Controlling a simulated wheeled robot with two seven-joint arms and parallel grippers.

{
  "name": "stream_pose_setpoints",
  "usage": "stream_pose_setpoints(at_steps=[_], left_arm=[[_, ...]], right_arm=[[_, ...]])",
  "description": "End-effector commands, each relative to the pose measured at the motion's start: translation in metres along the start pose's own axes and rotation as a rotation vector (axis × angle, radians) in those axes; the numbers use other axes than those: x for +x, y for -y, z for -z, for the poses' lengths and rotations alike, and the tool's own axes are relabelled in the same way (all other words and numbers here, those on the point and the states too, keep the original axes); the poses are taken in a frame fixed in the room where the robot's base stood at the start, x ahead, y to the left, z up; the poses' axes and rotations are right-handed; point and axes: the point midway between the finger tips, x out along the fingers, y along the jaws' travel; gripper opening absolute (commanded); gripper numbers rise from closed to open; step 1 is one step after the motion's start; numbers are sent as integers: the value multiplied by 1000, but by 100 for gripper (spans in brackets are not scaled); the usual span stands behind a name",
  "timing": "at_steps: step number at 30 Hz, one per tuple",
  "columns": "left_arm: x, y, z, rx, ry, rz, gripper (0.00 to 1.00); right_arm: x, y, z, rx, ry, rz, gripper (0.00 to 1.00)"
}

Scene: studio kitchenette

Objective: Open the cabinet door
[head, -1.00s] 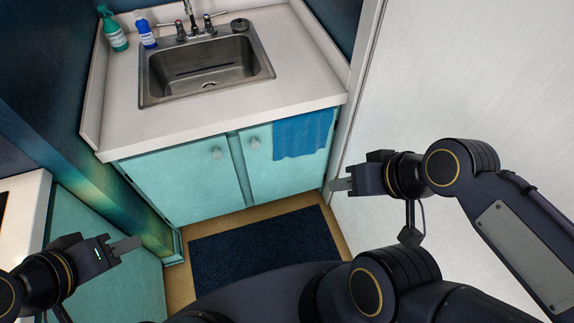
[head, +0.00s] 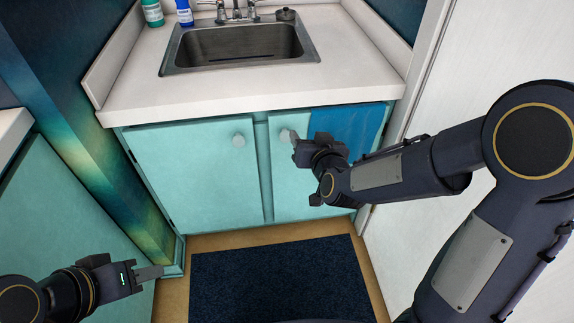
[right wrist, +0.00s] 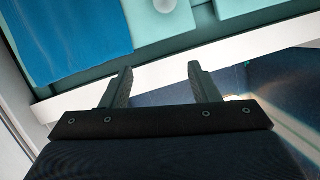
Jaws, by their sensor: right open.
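The teal cabinet (head: 190,180) under the sink has two closed doors. The left door has a round pale knob (head: 239,140); the right door (head: 297,192) has its own knob (head: 286,135). My right gripper (head: 297,148) is in front of the right door, beside that knob in the head view. In the right wrist view the right gripper (right wrist: 160,82) is open and empty, with the right door's knob (right wrist: 165,5) ahead at the top edge, apart from the fingers. My left gripper (head: 150,272) is low at the left, away from the doors; its jaw gap is hidden.
A blue towel (head: 346,130) hangs over the right door, close to my right gripper. The white countertop (head: 135,90) overhangs the doors. A dark mat (head: 280,282) lies on the floor. A white wall (head: 450,120) stands at the right; another teal cabinet (head: 60,235) at the left.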

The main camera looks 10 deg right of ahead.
Motion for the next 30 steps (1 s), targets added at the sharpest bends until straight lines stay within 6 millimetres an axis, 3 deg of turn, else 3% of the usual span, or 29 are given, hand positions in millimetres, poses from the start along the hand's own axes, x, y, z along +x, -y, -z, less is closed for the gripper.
stream_pose_setpoints(at_steps=[1,4,8,14,24,30], left_arm=[[31,14,-16,0,0,0,36],[51,23,-25,0,0,0,36],[64,29,-32,0,0,0,36],[66,30,-33,0,-1,0,36],[71,33,-36,0,-1,0,36],[72,33,-36,0,0,0,36]], right_arm=[[23,1,-43,-51,-50,-14,55],[43,6,-68,-131,-164,-41,55],[52,13,-85,-202,-268,-60,55],[62,16,-83,-229,-316,-68,55],[111,14,-67,-228,-313,-68,55],[126,14,-62,-228,-311,-68,55]])
